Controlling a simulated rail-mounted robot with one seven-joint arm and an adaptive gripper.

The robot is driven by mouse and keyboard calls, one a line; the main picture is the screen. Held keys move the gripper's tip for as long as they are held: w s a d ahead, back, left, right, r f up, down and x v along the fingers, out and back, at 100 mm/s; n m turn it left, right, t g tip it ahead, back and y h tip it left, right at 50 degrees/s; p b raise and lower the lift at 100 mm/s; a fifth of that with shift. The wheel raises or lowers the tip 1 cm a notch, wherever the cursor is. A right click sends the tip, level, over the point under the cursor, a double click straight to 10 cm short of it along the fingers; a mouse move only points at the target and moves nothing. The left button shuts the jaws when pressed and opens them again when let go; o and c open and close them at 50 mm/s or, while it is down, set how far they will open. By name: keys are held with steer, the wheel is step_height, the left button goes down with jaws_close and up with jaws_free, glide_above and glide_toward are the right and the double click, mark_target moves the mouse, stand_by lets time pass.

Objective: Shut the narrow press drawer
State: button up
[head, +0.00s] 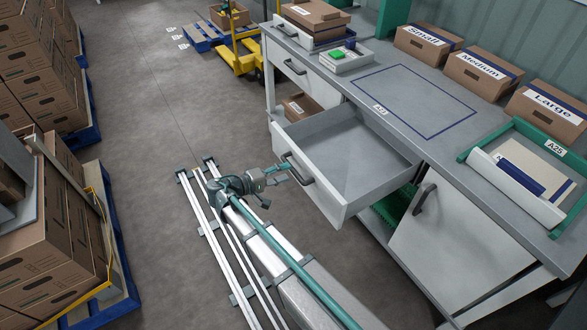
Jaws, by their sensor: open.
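A grey drawer (350,160) is pulled well out from the bench and looks empty. It is the only drawer I see open, and I take it as the press drawer. Its dark bar handle (297,167) is on the front panel facing the rail. My gripper (284,174) is open and empty, just in front of this handle. I cannot tell whether a finger touches it. Another drawer (318,85) to the left is flush with the bench.
The bench top (420,105) holds labelled cartons (475,72), a green tray (470,153) and a small white tray (346,60). A cabinet door (450,225) with a handle is right of the drawer.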

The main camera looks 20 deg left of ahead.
mark_target(293, 168)
steer(key=shift+p+x, duration=0.3)
steer(key=shift+x, duration=1.85)
jaws_close()
